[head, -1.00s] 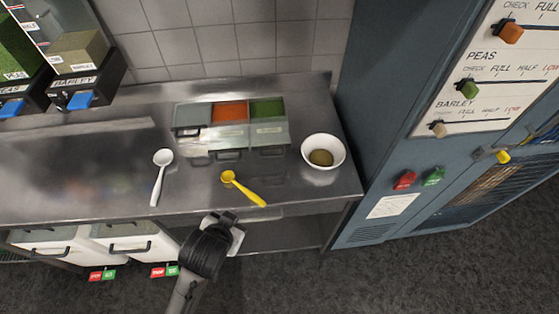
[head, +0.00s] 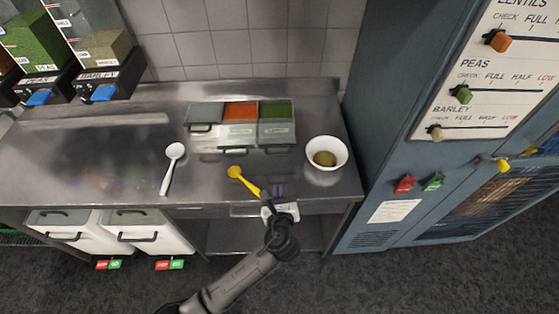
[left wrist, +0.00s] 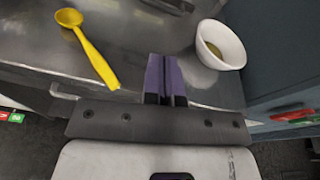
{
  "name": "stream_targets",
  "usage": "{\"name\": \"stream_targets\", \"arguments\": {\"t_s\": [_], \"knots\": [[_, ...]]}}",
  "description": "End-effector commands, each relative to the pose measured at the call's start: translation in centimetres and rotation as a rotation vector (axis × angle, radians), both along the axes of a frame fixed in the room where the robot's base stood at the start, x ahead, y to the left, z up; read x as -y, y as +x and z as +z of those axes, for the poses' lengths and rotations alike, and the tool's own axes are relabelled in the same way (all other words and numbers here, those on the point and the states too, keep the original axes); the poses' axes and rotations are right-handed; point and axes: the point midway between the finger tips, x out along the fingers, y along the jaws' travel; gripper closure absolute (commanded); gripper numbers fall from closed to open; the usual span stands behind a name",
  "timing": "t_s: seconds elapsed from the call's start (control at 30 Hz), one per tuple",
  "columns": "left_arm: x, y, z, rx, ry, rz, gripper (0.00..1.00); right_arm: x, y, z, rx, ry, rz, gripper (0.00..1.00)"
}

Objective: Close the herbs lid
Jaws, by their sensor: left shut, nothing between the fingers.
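A metal container (head: 190,128) with three compartments stands at the back of the counter. Its left compartment is covered by a grey lid (head: 205,114). The middle one shows orange contents (head: 240,111). The right one shows green herbs (head: 274,110) and is uncovered; its pale lid (head: 276,131) appears to be folded toward the front, with a handle at its near edge. My left gripper (head: 277,190) is shut and empty near the counter's front edge, in front of the container and apart from it. Its purple fingers (left wrist: 166,78) show in the left wrist view. My right gripper is not in view.
A yellow spoon (head: 244,180) lies just left of my left gripper. A white bowl (head: 326,142) with contents stands to the right, near the blue cabinet (head: 385,90). A white spoon (head: 171,165) lies farther left. The counter between gripper and container is mostly clear.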

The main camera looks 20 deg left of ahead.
Motion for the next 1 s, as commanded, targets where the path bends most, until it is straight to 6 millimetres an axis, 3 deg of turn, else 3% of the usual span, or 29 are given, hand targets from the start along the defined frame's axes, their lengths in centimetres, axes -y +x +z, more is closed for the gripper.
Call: {"name": "stream_targets", "arguments": {"t_s": [0.13, 0.37, 1.0], "knots": [[0.1, 0.1, 0.1, -0.048, 0.12, -0.034, 1.0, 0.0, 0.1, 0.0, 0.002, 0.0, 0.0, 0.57], [-0.4, 1.2, -0.2, -0.072, 0.175, -0.043, 1.0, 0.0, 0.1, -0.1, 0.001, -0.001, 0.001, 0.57], [-4.4, 10.9, -2.3, -0.071, 0.17, -0.043, 1.0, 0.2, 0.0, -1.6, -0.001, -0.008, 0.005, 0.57]]}}
